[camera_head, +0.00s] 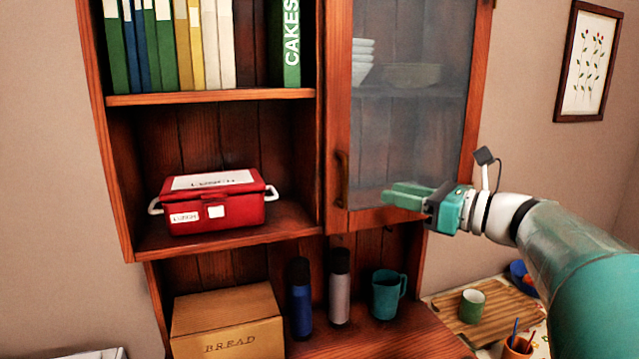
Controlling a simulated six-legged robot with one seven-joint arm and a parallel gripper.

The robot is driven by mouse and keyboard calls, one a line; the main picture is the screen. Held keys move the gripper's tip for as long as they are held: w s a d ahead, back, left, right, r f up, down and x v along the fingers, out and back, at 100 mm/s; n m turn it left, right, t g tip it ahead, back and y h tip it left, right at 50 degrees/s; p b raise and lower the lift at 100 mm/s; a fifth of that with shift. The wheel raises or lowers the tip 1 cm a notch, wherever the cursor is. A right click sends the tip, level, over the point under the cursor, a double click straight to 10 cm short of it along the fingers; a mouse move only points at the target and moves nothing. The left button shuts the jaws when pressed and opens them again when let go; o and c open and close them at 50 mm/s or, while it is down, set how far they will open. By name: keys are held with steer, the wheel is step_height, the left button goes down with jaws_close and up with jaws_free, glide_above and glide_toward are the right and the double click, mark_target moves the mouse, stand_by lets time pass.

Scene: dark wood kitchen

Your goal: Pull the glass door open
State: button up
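The glass door (412,130) is at the upper right of the wooden cabinet, with a wood frame around a hazy pane. It looks closed or nearly so. A dark upright handle (342,180) is on the left side of its frame, near the bottom. My gripper (388,195) is in front of the door's lower part, to the right of the handle, with its green fingers pointing left. It appears apart from the handle. The fingers are seen nearly side-on, so the gap between them is unclear, and nothing shows held in them.
White bowls (362,62) stand behind the glass. A red box (213,202) and books (190,45) fill the open shelves on the left. Below stand a bread box (228,325), a blue bottle (300,300), a grey bottle (339,290) and a teal mug (386,295).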

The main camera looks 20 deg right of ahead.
mark_target(352, 184)
steer(key=x, duration=1)
steer(key=shift+r, duration=0.1)
steer(key=shift+c, duration=0.2)
jaws_close()
